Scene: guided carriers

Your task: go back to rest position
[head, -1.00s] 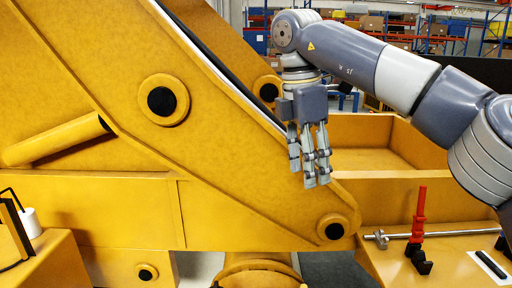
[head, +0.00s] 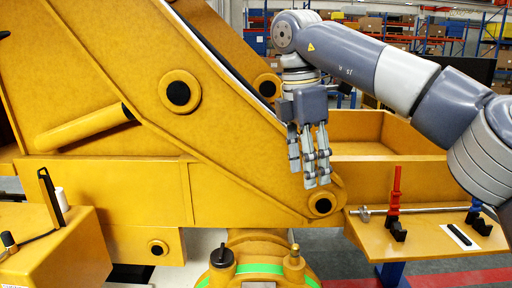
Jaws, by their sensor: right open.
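My right gripper (head: 313,168) hangs with its fingers pointing down, in front of the yellow machine's sloping arm (head: 230,130). Its fingers are apart and hold nothing. From this view I cannot tell whether the fingers touch the yellow arm behind them. My right arm reaches in from the right edge. My left gripper is not in view.
A yellow side table (head: 420,240) at the right holds a red tool (head: 396,185), a metal rod and a white plate with a dark strip. A yellow box (head: 55,250) stands at the lower left. A round yellow part with a green band (head: 262,268) is at the bottom middle. Shelves stand behind.

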